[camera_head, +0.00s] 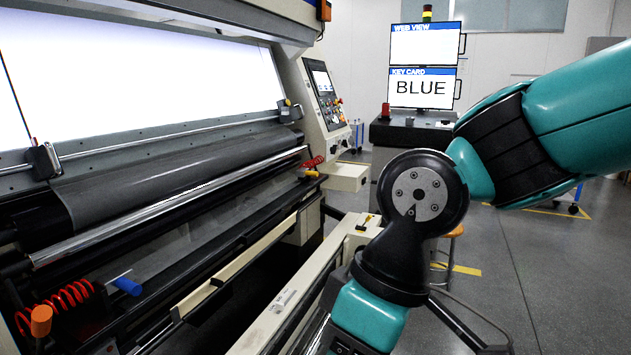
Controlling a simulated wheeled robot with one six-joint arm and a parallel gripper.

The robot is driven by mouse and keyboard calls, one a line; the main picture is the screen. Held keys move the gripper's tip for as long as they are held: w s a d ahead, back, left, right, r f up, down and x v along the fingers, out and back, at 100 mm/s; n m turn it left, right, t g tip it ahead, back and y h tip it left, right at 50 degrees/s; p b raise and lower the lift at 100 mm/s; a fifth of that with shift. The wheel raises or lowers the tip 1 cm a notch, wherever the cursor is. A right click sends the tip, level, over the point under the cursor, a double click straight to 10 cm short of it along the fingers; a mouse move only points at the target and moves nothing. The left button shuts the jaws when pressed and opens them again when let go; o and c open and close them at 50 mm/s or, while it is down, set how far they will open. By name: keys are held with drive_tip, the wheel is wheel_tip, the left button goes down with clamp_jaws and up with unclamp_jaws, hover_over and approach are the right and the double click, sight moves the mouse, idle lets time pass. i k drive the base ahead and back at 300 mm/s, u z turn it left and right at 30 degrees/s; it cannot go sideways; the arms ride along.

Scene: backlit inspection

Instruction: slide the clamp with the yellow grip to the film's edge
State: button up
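Two dark clamp-like blocks sit on the silver rail below the bright film (150,80): a left block (42,160) near the film's left side and a right block (289,110) near its right side. I cannot make out a yellow grip on either. A small yellow-handled piece (311,174) lies beside a red coil at the right end of the roller; I cannot tell whether it is a clamp. A thin dark line runs down the film above the left block. My teal arm fills the right side; my gripper is out of view.
A blue-handled tool (127,286), an orange knob (41,320) and a red coiled hose (62,300) are at lower left. A long silver roller (170,205) crosses the machine. A control panel (323,90) stands right. A screen (424,88) reads "KEY CARD BLUE".

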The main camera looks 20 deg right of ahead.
sight(302, 172)
drive_tip(key=z, duration=0.65)
drive_tip(key=i, duration=0.55)
drive_tip(key=z, duration=0.7)
drive_tip(key=i, duration=2)
drive_tip(key=u, duration=0.8)
drive_tip(key=i, duration=0.25)
drive_tip(key=u, duration=0.15)
